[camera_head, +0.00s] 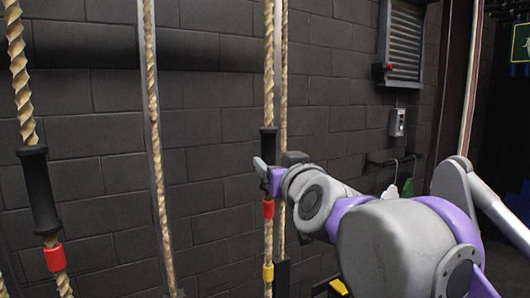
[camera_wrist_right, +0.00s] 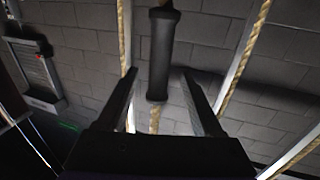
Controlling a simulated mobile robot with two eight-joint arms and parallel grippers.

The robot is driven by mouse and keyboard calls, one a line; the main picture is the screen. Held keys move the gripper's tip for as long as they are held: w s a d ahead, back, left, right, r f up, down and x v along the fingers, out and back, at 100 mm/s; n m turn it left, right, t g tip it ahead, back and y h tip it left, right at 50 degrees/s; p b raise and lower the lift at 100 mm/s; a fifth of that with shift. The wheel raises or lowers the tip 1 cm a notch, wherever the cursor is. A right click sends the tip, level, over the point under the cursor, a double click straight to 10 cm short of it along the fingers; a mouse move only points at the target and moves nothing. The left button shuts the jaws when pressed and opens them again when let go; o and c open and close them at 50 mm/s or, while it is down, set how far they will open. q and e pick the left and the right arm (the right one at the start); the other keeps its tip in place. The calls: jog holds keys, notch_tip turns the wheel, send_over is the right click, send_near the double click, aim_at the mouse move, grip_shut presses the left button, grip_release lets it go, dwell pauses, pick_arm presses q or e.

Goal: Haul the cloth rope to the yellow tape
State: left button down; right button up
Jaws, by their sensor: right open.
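The twisted beige rope (camera_head: 268,70) hangs in the middle of the head view. It has a black sleeve (camera_head: 268,141), a red tape band (camera_head: 267,209) below it and a yellow tape band (camera_head: 268,272) lower still. My right gripper (camera_head: 272,172) is open, at the height between the sleeve and the red band. In the right wrist view the black sleeve (camera_wrist_right: 160,55) shows between the two spread fingers, with rope (camera_wrist_right: 155,120) beyond its end. I cannot tell whether a finger touches it. My left gripper is out of view.
Another rope (camera_head: 19,70) with a black sleeve (camera_head: 39,190) and red band (camera_head: 54,258) hangs at the left. A thinner rope (camera_head: 152,100) hangs between them. A dark brick wall (camera_head: 210,150) stands close behind. A grey box (camera_head: 396,122) is on the wall at right.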

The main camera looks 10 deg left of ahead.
aim_at(265, 154)
jog(key=p+x, duration=0.1)
jog(key=x, duration=0.7)
jog(key=shift+w+a, duration=0.1)
jog(key=shift+w, duration=0.15)
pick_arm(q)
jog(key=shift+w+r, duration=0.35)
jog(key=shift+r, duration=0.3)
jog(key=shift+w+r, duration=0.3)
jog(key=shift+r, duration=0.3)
pick_arm(e)
jog(key=shift+f, duration=0.1)
grip_shut()
